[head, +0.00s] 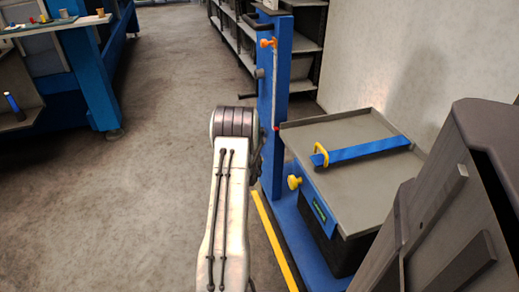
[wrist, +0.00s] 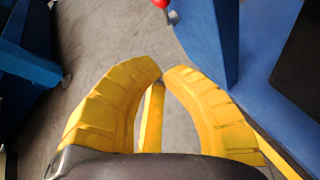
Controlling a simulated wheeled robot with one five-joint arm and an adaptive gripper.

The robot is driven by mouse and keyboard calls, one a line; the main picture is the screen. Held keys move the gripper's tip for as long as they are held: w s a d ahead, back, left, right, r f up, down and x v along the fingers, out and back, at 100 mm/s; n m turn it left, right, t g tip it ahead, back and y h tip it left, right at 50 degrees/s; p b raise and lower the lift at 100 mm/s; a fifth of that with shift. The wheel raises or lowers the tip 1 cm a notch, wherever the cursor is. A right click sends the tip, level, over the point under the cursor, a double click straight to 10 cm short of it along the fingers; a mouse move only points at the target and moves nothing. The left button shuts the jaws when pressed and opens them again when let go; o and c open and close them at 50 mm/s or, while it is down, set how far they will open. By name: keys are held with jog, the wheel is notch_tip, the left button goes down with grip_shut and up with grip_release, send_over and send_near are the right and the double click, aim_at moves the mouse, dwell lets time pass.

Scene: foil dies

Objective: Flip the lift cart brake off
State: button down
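The lift cart is blue, with an upright column (head: 272,100) and a low base (wrist: 253,45). A small red-tipped part shows low on the column in the head view (head: 276,128). A red knob on a grey stem (wrist: 161,3) is cut by the top edge of the wrist view. I cannot tell whether either is the brake.
The cart's grey tray (head: 350,210) holds a blue bar (head: 365,151) with a yellow loop. A yellow knob (head: 294,182) and an orange knob (head: 268,42) stick out from the cart. A yellow floor stripe (head: 275,240) runs alongside. Floor at left is clear up to a blue bench (head: 90,75).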

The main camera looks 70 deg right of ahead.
jog(key=shift+s+d+f, duration=0.2)
jog(key=shift+s+f, duration=0.15)
jog(key=shift+s, duration=0.1)
jog(key=shift+s+d+f, duration=0.2)
jog(key=shift+s+f, duration=0.15)
jog(key=shift+s, duration=0.1)
jog(key=d+r+b+x, duration=0.1)
jog(key=r+b+x, duration=0.1)
jog(key=b+x, duration=1)
jog(key=shift+d+b, duration=0.45)
jog(key=shift+b, duration=0.35)
jog(key=shift+r, duration=0.1)
jog(key=shift+d+r+g, duration=0.1)
jog(key=shift+r+g, duration=0.05)
jog(key=shift+g, duration=0.15)
